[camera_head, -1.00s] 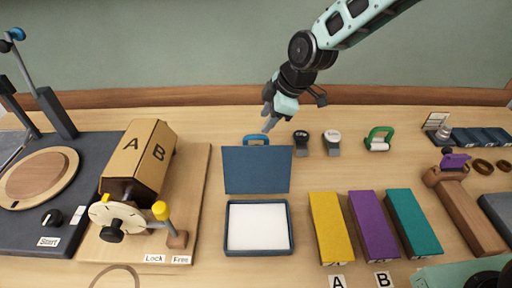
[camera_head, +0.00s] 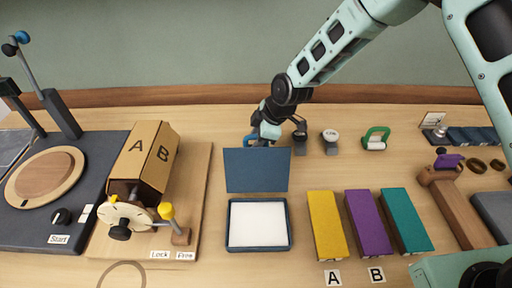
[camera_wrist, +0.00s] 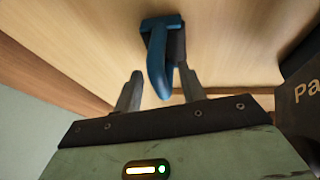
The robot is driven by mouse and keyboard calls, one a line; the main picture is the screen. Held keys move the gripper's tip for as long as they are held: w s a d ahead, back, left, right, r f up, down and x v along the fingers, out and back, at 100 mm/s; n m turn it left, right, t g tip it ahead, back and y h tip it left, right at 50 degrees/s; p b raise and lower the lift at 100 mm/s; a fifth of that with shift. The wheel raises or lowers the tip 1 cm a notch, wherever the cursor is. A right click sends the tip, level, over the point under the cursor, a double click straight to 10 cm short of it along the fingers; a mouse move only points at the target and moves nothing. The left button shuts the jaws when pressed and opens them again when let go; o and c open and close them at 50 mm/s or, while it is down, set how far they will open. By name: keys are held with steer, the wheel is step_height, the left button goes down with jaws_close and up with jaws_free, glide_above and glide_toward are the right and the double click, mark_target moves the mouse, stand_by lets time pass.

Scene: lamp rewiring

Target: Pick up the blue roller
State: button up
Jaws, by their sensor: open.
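The blue roller (camera_head: 248,140) is behind the raised blue lid of a box, mostly hidden by the lid and my gripper in the head view. In the wrist view its blue handle (camera_wrist: 158,68) points toward my gripper. My gripper (camera_head: 259,142) is over the roller. In the wrist view my gripper (camera_wrist: 160,88) is open, with the end of the handle between or very near its two fingertips. Whether the fingers touch the handle cannot be told.
The blue box (camera_head: 289,228) with its lid (camera_head: 257,171) up stands in front. Yellow, purple and teal blocks (camera_head: 326,225) lie further forward.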

jaws_close()
step_height(320, 180, up, 10)
steer(key=b, duration=0.2)
steer(key=shift+b, duration=0.3)
steer(key=shift+r, duration=0.15)
